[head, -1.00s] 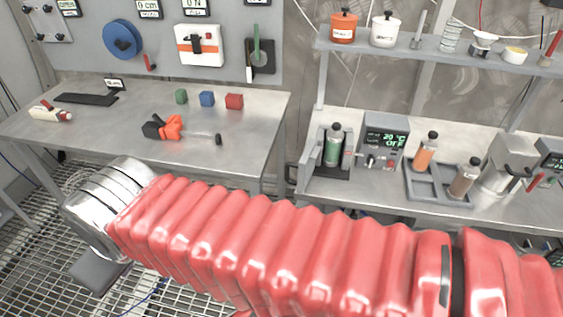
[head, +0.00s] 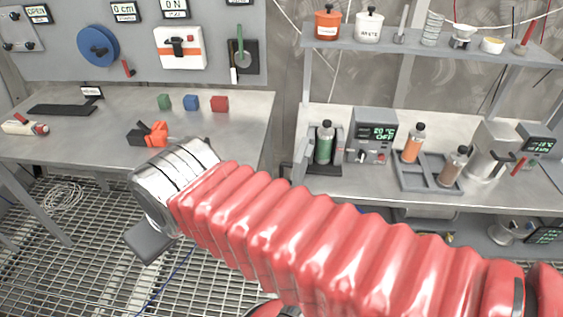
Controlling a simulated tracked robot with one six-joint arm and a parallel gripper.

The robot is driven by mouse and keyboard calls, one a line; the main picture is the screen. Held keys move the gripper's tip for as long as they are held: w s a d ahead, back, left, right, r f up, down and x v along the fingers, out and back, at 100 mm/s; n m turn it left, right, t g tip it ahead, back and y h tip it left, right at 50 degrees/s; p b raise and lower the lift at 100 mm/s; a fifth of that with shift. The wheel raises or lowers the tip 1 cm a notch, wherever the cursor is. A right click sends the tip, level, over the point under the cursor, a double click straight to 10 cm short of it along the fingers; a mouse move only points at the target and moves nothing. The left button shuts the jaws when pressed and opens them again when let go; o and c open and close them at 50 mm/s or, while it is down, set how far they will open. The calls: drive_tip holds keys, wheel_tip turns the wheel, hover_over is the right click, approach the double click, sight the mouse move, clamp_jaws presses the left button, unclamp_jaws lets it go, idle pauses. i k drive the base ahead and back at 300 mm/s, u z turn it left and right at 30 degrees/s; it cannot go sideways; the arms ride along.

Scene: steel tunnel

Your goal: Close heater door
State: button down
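The heater (head: 371,137) stands on the right bench, with a display reading 20 °C and OFF. Its chamber at the left holds a green bottle (head: 324,146) standing upright. The heater door (head: 300,153) appears to be the grey panel at the chamber's left, swung out toward me, leaving the bottle exposed. My gripper (head: 150,244) is at the end of my red-sleeved arm, in front of the left bench, left of the heater and well apart from it. Only a grey part of it shows below the silver wrist; its fingers cannot be made out.
A rack (head: 430,176) with orange and brown bottles stands right of the heater. A shelf (head: 420,45) with pots runs above. The left bench (head: 100,140) carries small cubes (head: 191,103) and an orange-black tool (head: 150,134). A gap over grated floor separates the benches.

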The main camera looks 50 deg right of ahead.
sight(299, 167)
drive_tip(key=i, duration=1)
drive_tip(key=z, duration=0.05)
